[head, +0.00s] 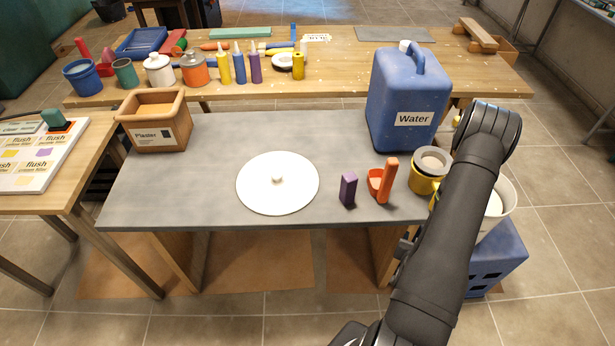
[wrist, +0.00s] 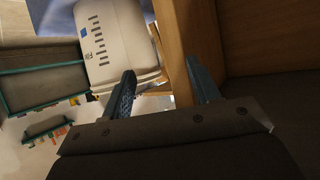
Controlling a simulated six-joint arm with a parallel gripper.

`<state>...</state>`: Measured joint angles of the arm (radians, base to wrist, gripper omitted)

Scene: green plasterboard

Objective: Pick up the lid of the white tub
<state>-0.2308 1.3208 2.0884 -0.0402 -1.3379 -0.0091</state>
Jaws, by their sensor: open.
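A flat white round lid with a small knob (head: 278,195) lies on the grey tabletop, left of centre in the head view.
A blue water canister (head: 408,98), a purple block (head: 348,188), an orange tool (head: 383,181) and a yellow bucket (head: 427,178) stand right of the lid. A plaster box (head: 155,137) is at the back left. The tabletop (head: 190,190) around the lid is clear.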

